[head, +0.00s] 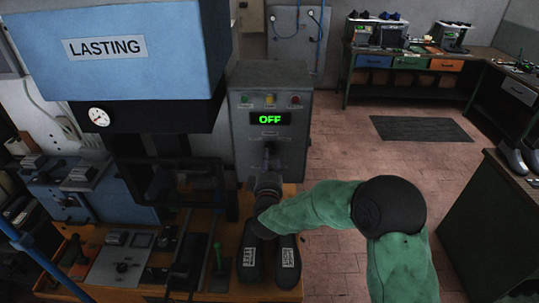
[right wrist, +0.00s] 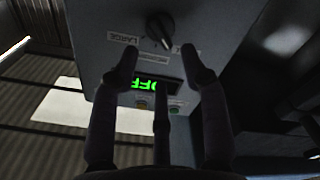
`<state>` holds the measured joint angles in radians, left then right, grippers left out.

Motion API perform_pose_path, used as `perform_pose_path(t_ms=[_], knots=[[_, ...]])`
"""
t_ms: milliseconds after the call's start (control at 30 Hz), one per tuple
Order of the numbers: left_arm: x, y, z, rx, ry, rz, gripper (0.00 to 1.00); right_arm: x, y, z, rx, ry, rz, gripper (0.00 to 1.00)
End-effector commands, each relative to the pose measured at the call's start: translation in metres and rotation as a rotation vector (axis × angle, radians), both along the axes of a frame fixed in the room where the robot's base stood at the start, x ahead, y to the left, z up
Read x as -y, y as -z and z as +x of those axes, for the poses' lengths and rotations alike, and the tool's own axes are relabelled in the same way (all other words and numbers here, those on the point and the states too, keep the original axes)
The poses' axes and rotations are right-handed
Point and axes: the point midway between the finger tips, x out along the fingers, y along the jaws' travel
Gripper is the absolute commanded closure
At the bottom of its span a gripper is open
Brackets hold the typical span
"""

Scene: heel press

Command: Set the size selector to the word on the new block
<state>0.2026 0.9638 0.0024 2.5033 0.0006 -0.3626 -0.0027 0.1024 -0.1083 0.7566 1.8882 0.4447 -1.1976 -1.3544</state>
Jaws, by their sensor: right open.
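The size selector, a black pointer knob on the grey control box (head: 290,125), shows in the right wrist view (right wrist: 160,28). That view is upside down. A label reading LARGE (right wrist: 124,38) is left of the knob; a second label, apparently MEDIUM, sits beside its tip. Which word the knob points to, I cannot tell for sure. My right gripper (head: 268,168) is open and empty before the box face, and its fingers (right wrist: 160,60) straddle the area below the knob, apart from it. Two black shoe-shaped blocks (head: 251,255) (head: 286,266) bear white labels, too small to read.
The box display (head: 269,119) reads OFF. The blue LASTING press (head: 120,50) stands left of the box. A green-handled lever (head: 217,255) rises from the wooden bench left of the blocks. The tiled floor at right is open, with a dark mat (head: 420,129).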

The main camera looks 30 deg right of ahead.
Motion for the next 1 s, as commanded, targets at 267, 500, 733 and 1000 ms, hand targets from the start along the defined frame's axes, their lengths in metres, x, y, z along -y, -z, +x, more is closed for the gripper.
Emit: perform_pose_path(t_ms=[267,500,733,1000], knots=[[0.0,0.0,0.0,0.0,0.0,0.0,0.06,-0.022,0.0,-0.035,0.001,-0.001,0.0,0.55],[0.0,0.0,0.0,0.0,0.0,0.0,0.06,-0.026,0.0,-0.043,0.001,0.001,0.0,0.55],[0.0,0.0,0.0,0.0,0.0,0.0,0.06,-0.026,0.0,-0.043,0.001,0.001,0.0,0.55],[0.0,0.0,0.0,0.0,0.0,0.0,0.06,-0.026,0.0,-0.043,0.001,0.001,0.0,0.55]])
